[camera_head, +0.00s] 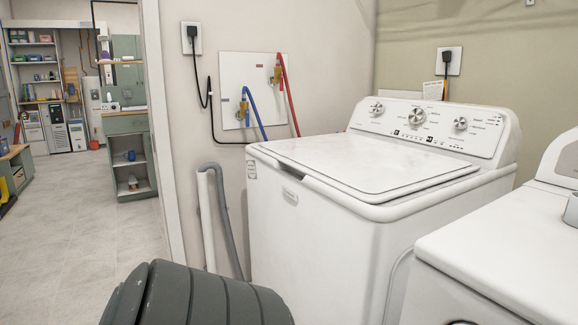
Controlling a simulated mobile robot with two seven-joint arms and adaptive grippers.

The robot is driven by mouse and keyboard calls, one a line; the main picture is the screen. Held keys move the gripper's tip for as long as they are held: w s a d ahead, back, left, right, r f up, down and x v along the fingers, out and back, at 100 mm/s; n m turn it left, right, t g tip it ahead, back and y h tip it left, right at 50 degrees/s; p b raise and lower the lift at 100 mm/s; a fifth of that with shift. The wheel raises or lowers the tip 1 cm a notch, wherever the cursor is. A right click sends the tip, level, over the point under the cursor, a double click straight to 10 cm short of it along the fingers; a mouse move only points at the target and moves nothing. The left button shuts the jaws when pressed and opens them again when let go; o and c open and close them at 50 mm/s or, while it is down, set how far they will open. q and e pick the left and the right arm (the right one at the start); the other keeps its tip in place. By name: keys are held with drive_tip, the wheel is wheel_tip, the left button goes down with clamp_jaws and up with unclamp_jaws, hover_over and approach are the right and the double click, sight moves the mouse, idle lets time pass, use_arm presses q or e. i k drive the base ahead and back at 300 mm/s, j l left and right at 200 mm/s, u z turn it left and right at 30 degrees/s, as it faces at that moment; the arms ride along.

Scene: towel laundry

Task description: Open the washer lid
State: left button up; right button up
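The white top-loading washer (310,235) stands in the middle right against the wall. Its lid (365,165) lies flat and closed on top. A handle recess (290,172) shows along the lid's front left edge. The control panel (430,124) with three knobs rises behind the lid. Neither of my grippers shows in this view.
A second white appliance (500,255) stands close at the right. A dark grey ribbed, rounded object (205,298) fills the bottom left foreground. A grey hose (225,215) and blue and red supply hoses run left of the washer. Open floor (90,220) lies at the left.

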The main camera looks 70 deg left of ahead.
sight(368, 171)
drive_tip(key=j+u, duration=0.15)
drive_tip(key=u, duration=0.2)
drive_tip(key=k+j+u, duration=0.1)
drive_tip(key=u, duration=0.3)
drive_tip(key=j+u, duration=0.35)
drive_tip(key=u, duration=0.85)
